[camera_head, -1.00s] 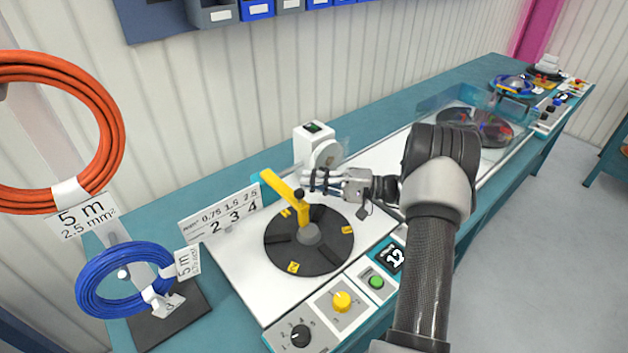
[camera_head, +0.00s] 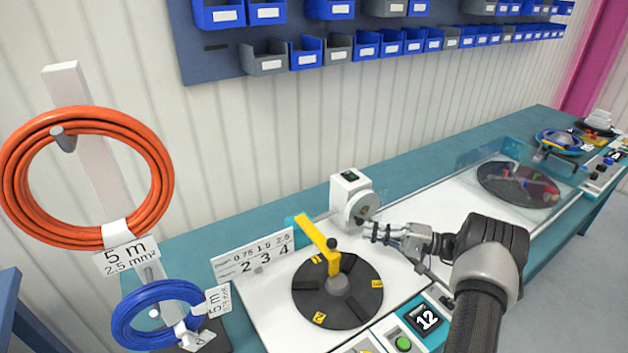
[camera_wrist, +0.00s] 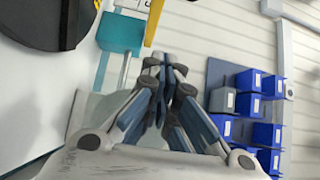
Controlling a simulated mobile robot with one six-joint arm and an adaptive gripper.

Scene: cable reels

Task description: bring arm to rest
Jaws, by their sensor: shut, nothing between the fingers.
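My gripper (camera_head: 372,229) is shut and empty. In the head view it hangs above the white bench panel, just right of and in front of the small white device (camera_head: 350,192) with a round grey wheel. My arm reaches in from the lower right. In the wrist view the fingers (camera_wrist: 165,70) are together with nothing between them. The black turntable (camera_head: 337,300) with its yellow crank arm (camera_head: 318,240) lies left of and below my gripper, apart from it. It also shows at the top left of the wrist view (camera_wrist: 42,22).
An orange cable coil (camera_head: 150,165) and a blue coil (camera_head: 128,325) hang on a stand at left. A number plate (camera_head: 225,268) stands behind the turntable. A clear cover (camera_head: 480,152) is over a second disc at right. Bins (camera_head: 365,50) line the wall.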

